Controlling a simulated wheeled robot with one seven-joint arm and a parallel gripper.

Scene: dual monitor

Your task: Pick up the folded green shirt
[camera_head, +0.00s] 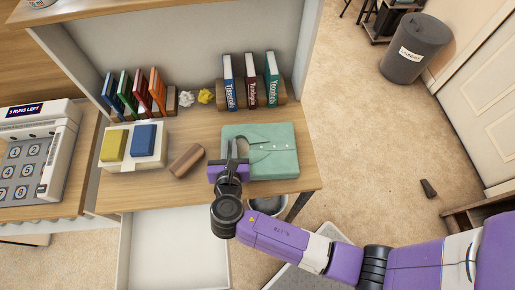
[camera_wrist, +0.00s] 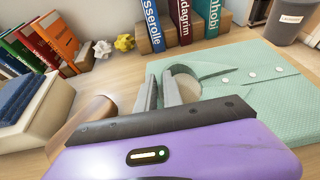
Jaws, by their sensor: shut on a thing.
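The folded green shirt (camera_head: 275,152) lies flat on the wooden desk, right of centre, with its collar to the left and a row of buttons showing. It also shows at the right in the wrist view (camera_wrist: 262,98). My gripper (camera_head: 234,148) is at the shirt's left side by the collar, with its fingers (camera_wrist: 164,84) close together and shut on the shirt's edge. The fingers and the purple gripper body hide the exact spot of the grip. The shirt appears to rest on the desk.
Further left is a white holder (camera_head: 118,165) with yellow and blue pieces. Books (camera_head: 250,82) and crumpled paper balls (camera_head: 205,96) line the back. An open white drawer (camera_head: 175,250) is below the desk (camera_head: 200,195).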

